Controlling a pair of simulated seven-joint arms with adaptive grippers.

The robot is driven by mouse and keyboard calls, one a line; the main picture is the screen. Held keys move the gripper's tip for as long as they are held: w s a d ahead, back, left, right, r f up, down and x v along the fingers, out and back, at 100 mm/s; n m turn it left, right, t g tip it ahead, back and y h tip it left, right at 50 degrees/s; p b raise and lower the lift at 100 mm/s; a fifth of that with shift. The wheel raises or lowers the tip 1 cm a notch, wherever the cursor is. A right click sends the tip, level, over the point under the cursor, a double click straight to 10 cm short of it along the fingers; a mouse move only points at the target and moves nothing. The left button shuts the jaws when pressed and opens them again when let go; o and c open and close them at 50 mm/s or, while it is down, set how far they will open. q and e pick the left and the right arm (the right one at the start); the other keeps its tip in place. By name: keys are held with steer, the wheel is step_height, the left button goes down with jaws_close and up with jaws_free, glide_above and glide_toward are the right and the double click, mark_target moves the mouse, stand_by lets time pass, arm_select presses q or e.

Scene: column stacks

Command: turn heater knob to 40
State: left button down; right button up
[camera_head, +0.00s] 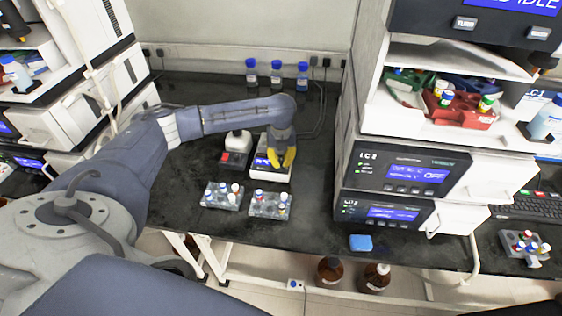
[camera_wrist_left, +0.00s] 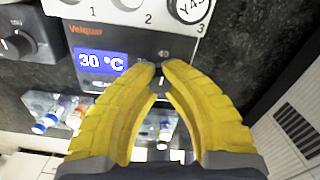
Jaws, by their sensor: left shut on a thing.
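The heater (camera_head: 257,172) is a small white block with a dark front panel on the black bench in the head view. In the left wrist view its front panel (camera_wrist_left: 125,42) has a blue display (camera_wrist_left: 100,62) reading 30 °C. A "40" mark is printed just above the fingertips. My left gripper (camera_head: 281,160) has yellow fingers and is at the heater's front, right of the display. In the left wrist view its fingertips (camera_wrist_left: 161,70) are closed around the small heater knob, which they mostly hide. My right gripper is in neither view.
A second device with a black knob (camera_wrist_left: 17,44) stands left of the heater. Two vial racks (camera_head: 222,196) (camera_head: 268,205) stand in front. Blue-capped bottles (camera_head: 276,74) stand at the back wall. An instrument stack (camera_head: 400,170) rises on the right.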

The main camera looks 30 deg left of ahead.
mark_target(281, 160)
arm_select(q)
steer(key=c, duration=1.2)
jaws_free()
steer(key=shift+a, duration=0.1)
steer(key=shift+c, duration=0.2)
step_height(281, 160, up, 12)
steer(key=shift+w+r, duration=0.15)
